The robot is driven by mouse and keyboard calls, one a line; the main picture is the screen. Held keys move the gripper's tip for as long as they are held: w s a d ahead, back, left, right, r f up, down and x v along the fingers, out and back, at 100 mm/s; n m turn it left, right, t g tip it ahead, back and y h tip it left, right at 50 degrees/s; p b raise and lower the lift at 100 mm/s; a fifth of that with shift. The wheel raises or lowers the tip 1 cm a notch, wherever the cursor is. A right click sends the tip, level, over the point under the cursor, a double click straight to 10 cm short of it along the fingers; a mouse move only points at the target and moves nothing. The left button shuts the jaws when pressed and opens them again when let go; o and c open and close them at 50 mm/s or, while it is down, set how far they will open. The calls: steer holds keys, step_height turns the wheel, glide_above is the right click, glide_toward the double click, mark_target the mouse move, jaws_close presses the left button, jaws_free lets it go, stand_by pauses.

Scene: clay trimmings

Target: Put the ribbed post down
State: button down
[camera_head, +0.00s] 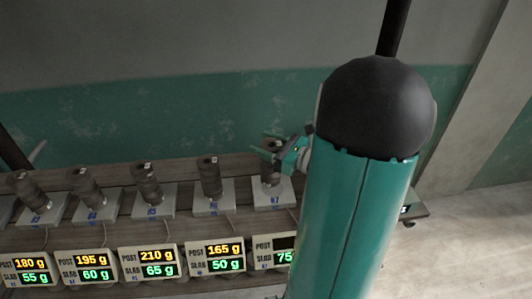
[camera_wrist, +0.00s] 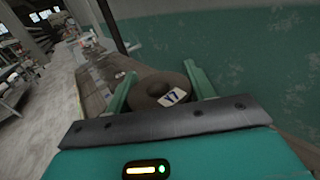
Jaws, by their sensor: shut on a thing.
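The ribbed post (camera_head: 271,177) is dark brown and ringed, at the right end of a row of similar posts in the head view. My gripper (camera_head: 274,145) is shut on its upper part. In the wrist view the round top of the post (camera_wrist: 148,88), with a hollow centre and a white tag, sits between the two green fingers of my gripper (camera_wrist: 161,70). The post looks upright over a pale slab (camera_head: 284,197); whether its foot touches cannot be told. My arm hides the right side of this station.
Several other posts, such as the neighbouring one (camera_head: 210,177), stand on pale slabs along a wooden bench (camera_head: 120,177). Lit readout boxes (camera_head: 215,257) stand in front. The rightmost box (camera_head: 273,250) is partly hidden; its visible upper window is dark. A green-and-grey wall (camera_head: 150,110) rises behind.

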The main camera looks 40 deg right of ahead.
steer(key=shift+d+f, duration=0.15)
steer(key=shift+d, duration=0.05)
steer(key=shift+d+f, duration=0.15)
steer(key=shift+f, duration=1.55)
steer(key=shift+f, duration=0.15)
steer(key=c, duration=0.5)
jaws_free()
steer(key=shift+s+d, duration=0.1)
steer(key=shift+s, duration=0.1)
steer(key=v, duration=1.1)
steer(key=shift+s, duration=0.3)
